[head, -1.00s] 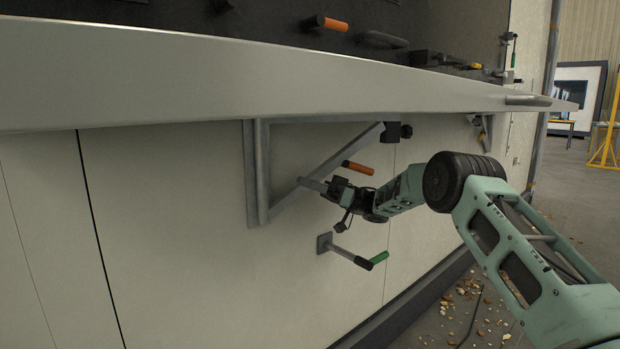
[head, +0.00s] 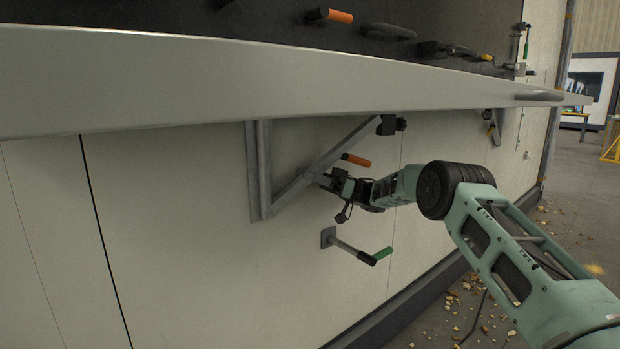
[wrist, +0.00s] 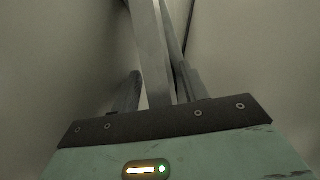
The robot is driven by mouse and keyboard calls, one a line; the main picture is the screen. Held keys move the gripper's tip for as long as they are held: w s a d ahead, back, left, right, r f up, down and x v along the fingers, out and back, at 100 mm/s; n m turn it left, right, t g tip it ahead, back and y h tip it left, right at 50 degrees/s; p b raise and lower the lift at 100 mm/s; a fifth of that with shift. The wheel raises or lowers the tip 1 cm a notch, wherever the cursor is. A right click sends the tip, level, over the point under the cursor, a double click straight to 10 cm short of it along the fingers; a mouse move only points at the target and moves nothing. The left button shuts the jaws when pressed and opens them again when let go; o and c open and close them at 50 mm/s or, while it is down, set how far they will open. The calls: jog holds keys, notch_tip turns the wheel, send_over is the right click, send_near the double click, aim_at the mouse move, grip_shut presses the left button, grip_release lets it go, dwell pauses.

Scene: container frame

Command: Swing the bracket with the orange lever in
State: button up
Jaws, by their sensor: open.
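The grey triangular bracket (head: 258,185) is on the pale wall under the long shelf flap (head: 250,85). Its diagonal strut (head: 310,172) rises to the right toward a dark block (head: 387,125) under the flap. The orange lever (head: 356,160) shows just above my gripper (head: 322,182), which is at the strut's right side. In the wrist view, my gripper (wrist: 158,92) is open. A grey bar (wrist: 150,45) of the bracket runs between the two fingers. Contact cannot be told. The lever does not show in the wrist view.
A green-tipped lever (head: 382,254) on a wall plate sticks out below my gripper. A second bracket (head: 494,125) is farther right under the flap. Another orange handle (head: 335,15) is above the flap. Debris (head: 470,310) lies on the floor at lower right.

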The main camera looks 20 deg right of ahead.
jog(key=shift+d+f, duration=0.1)
jog(key=v, duration=1.7)
jog(key=shift+d, duration=0.1)
